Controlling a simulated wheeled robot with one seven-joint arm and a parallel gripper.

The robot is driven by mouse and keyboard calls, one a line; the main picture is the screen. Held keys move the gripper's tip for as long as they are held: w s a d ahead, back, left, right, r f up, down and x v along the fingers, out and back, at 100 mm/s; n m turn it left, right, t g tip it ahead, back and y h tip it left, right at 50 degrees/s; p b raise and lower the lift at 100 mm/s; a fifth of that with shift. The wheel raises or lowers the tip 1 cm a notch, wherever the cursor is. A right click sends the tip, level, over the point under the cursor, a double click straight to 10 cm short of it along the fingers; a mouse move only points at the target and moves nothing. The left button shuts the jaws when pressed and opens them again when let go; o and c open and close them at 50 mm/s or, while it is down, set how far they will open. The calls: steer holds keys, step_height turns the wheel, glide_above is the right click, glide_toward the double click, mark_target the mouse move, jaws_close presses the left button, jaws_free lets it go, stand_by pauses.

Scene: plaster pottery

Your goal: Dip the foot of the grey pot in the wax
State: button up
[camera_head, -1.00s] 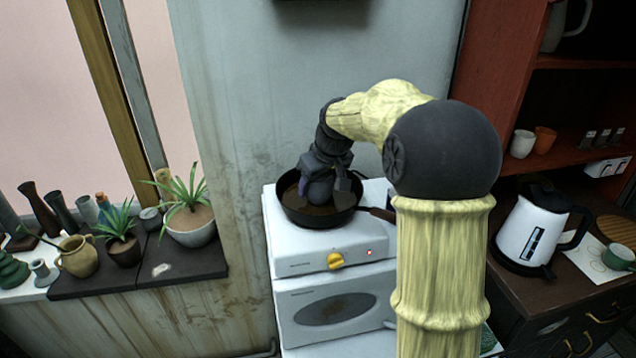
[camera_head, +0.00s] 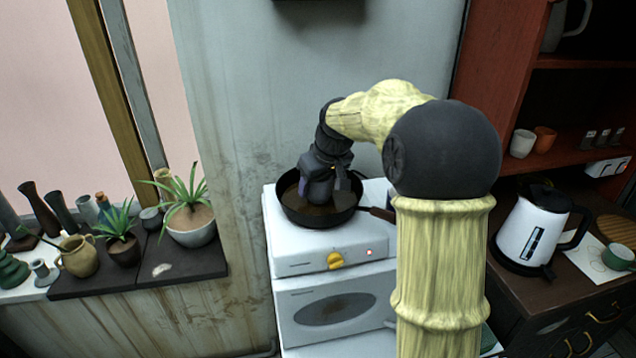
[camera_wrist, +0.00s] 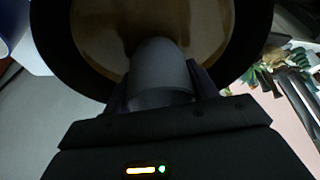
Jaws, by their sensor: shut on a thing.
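The grey pot (camera_head: 319,191) is held in my gripper (camera_head: 322,184), over and within the rim of the dark pan. The pot also shows in the wrist view (camera_wrist: 160,72), between the two fingers of my gripper (camera_wrist: 160,85). The dark pan (camera_head: 349,216) sits on the white stove top, with brown wax (camera_head: 301,205) inside; the wax also shows in the wrist view (camera_wrist: 105,30). The pot looks upright. Its foot is low in the pan, but I cannot tell how deep it reaches into the wax.
The white stove (camera_head: 300,246) has a yellow knob (camera_head: 335,261) and a small red light. The pan's handle (camera_head: 382,214) points right, near my arm. Potted plants (camera_head: 190,222) stand on the sill at left. A white kettle (camera_head: 533,230) stands on the counter at right.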

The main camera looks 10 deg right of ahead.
stand_by(0.6)
steer(key=shift+r+p, duration=0.85)
steer(key=shift+r, duration=0.1)
stand_by(0.4)
stand_by(0.5)
step_height(320, 180, up, 9)
steer(key=p, duration=0.7)
steer(key=shift+f, duration=0.2)
steer(key=shift+f, duration=0.1)
stand_by(0.6)
